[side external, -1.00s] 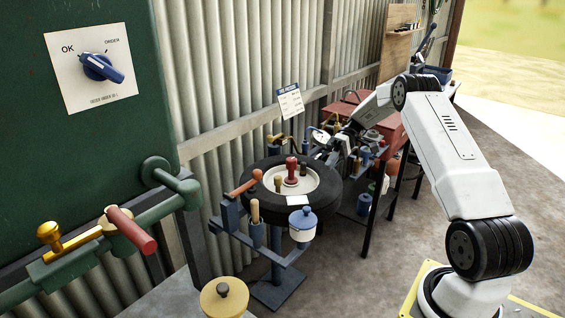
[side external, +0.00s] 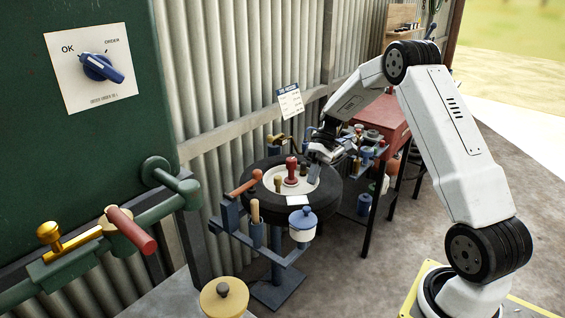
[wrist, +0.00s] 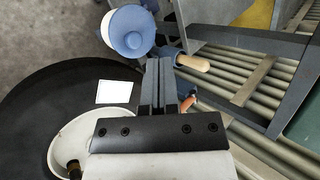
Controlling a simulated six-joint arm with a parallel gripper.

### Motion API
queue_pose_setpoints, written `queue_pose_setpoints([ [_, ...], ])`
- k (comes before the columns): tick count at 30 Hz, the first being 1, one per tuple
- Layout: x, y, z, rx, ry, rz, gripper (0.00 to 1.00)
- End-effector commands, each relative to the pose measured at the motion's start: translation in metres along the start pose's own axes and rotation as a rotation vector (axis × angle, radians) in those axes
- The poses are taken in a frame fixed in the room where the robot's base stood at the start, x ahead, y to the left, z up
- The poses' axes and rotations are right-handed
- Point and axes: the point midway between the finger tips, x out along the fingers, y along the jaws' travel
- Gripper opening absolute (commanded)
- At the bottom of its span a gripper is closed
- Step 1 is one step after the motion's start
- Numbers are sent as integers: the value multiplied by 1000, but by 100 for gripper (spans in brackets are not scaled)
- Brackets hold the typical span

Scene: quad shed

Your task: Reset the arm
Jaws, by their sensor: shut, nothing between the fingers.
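My gripper (side external: 314,172) is at the right part of the black tyre-like round stand (side external: 335,195), over its pale centre dish (side external: 270,182). In the wrist view my gripper (wrist: 158,62) has its dark fingers together with nothing between them. A red-topped stamp-like piece (side external: 291,168) and a smaller olive one (side external: 278,184) stand in the dish, left of my gripper. Whether my fingertips touch the dish cannot be told.
A blue-lidded white pot (side external: 302,222) and a wooden-handled tool (side external: 255,212) sit on a bracket in front of the stand. A red bench (side external: 380,118) stands behind. A green panel with a blue knob (side external: 101,67) is at left. Open floor lies to the right.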

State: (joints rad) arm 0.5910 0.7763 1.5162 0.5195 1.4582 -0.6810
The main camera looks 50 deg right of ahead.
Motion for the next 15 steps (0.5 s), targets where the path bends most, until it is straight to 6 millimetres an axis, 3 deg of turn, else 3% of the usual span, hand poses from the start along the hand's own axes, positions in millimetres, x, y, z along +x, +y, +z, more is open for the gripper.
queue_pose_setpoints([
  [3, 20, -20, 9, 24, -1, 126, 0],
  [15, 74, -64, 55, 15, 107, 495, 0],
])
